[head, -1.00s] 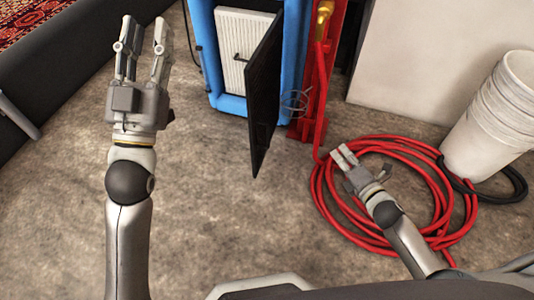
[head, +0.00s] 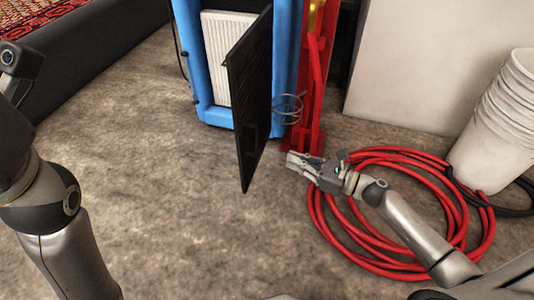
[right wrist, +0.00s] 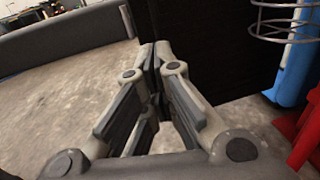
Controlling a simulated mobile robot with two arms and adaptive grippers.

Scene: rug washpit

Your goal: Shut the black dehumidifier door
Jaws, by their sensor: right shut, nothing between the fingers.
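The black door (head: 250,100) of the blue dehumidifier (head: 217,113) stands open. It swings out toward me from the right side of the front and leaves the white ribbed panel (head: 222,50) exposed. My right gripper (head: 290,161) is shut and empty, low and just right of the door. In the right wrist view, the closed fingertips (right wrist: 155,55) point at the dark door panel (right wrist: 205,45); whether they touch it I cannot tell. My left arm is at the left edge of the head view, with its fingers out of the picture.
A red hose coil (head: 455,215) lies on the floor under my right arm. A red post (head: 307,125) and a wire ring holder (head: 289,106) stand beside the dehumidifier. White stacked buckets (head: 495,135) are at right. Floor left of the door is clear.

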